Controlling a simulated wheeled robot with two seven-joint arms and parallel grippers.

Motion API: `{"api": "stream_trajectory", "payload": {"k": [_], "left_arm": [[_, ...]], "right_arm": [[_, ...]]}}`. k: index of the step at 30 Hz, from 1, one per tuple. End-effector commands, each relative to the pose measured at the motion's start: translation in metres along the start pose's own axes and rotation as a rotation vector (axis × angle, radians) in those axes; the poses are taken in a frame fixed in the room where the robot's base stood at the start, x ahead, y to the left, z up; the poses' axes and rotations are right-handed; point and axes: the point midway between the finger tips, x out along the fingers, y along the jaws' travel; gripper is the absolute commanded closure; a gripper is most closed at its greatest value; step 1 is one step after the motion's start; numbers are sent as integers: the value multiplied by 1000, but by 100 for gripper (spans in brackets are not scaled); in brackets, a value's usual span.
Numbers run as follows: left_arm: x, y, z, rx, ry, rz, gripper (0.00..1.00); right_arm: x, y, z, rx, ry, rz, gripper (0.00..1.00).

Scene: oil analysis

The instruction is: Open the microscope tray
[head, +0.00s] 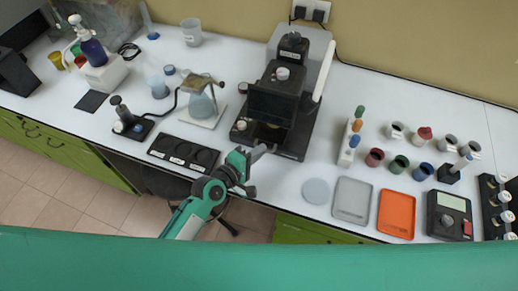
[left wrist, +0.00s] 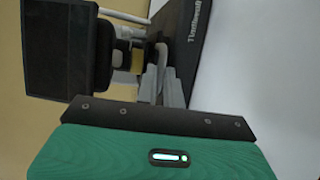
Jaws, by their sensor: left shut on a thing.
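The black microscope (head: 278,95) stands at the back middle of the bench, with a dark screen-like panel (head: 270,105) on its front. It also shows in the left wrist view, with its dark panel (left wrist: 62,50) at upper left. My left gripper (head: 265,149) reaches in from below to the microscope's low front. In the left wrist view its grey fingers (left wrist: 160,85) are closed together on a pale curved handle (left wrist: 162,52). The tray itself is hidden or too small to make out. My right gripper is in neither view.
A black slotted holder (head: 184,152) lies left of the gripper, and a flask on a stand (head: 200,107) is behind it. A rack of coloured-top tubes (head: 351,138), a grey tray (head: 352,200) and an orange tray (head: 397,214) are to the right.

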Motion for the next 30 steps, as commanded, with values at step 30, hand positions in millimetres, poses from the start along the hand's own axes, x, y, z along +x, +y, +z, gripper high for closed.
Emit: {"api": "stream_trajectory", "payload": {"k": [30], "left_arm": [[-112, -29, 47, -1, -2, -4, 86]], "right_arm": [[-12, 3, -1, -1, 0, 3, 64]]}}
